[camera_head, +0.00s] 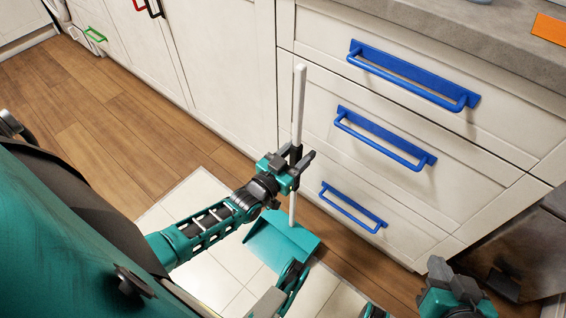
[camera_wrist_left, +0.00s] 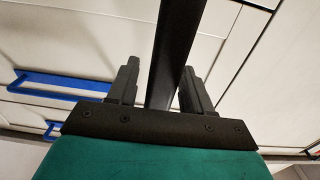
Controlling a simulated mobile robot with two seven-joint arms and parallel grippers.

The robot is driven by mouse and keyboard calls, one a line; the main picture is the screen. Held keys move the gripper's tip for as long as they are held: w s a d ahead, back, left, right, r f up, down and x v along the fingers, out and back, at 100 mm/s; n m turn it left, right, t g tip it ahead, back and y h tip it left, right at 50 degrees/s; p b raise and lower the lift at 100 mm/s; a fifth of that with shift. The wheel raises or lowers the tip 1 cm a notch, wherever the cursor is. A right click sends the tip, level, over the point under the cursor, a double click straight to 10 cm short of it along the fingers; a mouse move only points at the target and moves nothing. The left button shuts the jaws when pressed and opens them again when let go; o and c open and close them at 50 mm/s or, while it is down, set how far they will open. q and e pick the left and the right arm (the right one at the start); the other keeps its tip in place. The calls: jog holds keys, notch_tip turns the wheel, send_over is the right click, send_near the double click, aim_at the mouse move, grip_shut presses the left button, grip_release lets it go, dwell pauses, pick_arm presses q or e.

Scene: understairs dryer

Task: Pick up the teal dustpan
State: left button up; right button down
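The teal dustpan (camera_head: 279,240) rests on the floor, with its long pale handle (camera_head: 299,100) standing upright in front of the drawers. My left gripper (camera_head: 296,158) is at the handle, about midway up it. In the left wrist view the handle (camera_wrist_left: 174,50) looks dark and passes between the two fingers of the left gripper (camera_wrist_left: 160,90). A small gap shows on the left side, so the fingers look open around it; contact on the right side is unclear. My right gripper (camera_head: 453,280) is at the lower right, away from the dustpan, with its fingers apart and empty.
White drawers with blue handles (camera_head: 382,141) stand close behind the dustpan handle. A grey countertop (camera_head: 470,30) is above them. A dark metallic appliance (camera_head: 520,245) is at the right. Pale tiles (camera_head: 205,275) lie under the dustpan, and wooden floor (camera_head: 90,120) is clear at left.

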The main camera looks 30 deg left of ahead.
pick_arm(q)
grip_shut()
jog(key=shift+r, duration=0.1)
dwell(0.4)
